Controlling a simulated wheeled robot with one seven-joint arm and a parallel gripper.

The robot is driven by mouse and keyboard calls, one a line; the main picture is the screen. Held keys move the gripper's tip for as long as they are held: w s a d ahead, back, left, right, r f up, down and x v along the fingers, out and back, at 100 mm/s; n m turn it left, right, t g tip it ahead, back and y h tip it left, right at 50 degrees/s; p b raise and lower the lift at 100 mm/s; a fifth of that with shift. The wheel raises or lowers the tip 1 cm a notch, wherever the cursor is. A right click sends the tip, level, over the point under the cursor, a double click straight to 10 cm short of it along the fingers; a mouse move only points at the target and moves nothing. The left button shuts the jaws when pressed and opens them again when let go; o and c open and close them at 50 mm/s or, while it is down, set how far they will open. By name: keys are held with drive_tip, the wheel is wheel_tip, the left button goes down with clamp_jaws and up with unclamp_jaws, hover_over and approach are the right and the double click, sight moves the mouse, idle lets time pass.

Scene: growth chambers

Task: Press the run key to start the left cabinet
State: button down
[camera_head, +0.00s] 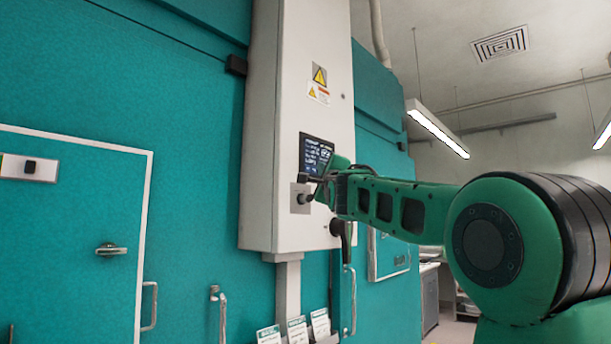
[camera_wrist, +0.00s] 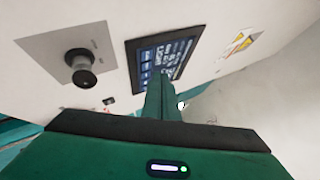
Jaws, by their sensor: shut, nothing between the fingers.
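A tall white control box (camera_head: 290,90) is fixed to the teal cabinet wall. It bears a dark lit screen (camera_head: 316,152), also large in the wrist view (camera_wrist: 155,60), and a black round knob on a grey plate (camera_head: 301,197), seen left of the screen in the wrist view (camera_wrist: 81,70). My gripper (camera_head: 335,168) is shut and empty at the screen's lower right in the head view. In the wrist view its green fingers (camera_wrist: 162,92) overlap the screen's edge; I cannot tell if they touch it. A small dark fitting (camera_wrist: 109,101) lies beside the knob plate. I cannot make out which key is run.
A teal door with a white frame and latch handle (camera_head: 111,249) is at left. Warning labels (camera_head: 319,84) are above the screen. A dark handle (camera_head: 344,232) hangs below my gripper. Paper cards (camera_head: 297,329) stand at the bottom. Open room lies at the right.

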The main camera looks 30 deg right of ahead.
drive_tip(key=shift+w+a, duration=0.2)
drive_tip(key=shift+w, duration=0.35)
drive_tip(key=shift+w+a, duration=0.2)
drive_tip(key=shift+w, duration=0.35)
idle(1.3)
drive_tip(key=shift+w+a+r, duration=0.1)
drive_tip(key=shift+w+a, duration=0.05)
drive_tip(key=shift+w, duration=0.1)
drive_tip(key=shift+w+a, duration=0.1)
drive_tip(key=shift+w, duration=0.2)
idle(0.7)
drive_tip(key=shift+s, duration=0.15)
drive_tip(key=shift+s+d, duration=0.25)
drive_tip(key=shift+s, duration=0.3)
drive_tip(key=shift+s, duration=0.15)
drive_tip(key=shift+s+d, duration=0.3)
drive_tip(key=shift+s, duration=0.45)
drive_tip(key=shift+s+d, duration=0.25)
drive_tip(key=shift+s, duration=0.5)
drive_tip(key=shift+s+d, duration=0.3)
drive_tip(key=shift+s, duration=0.45)
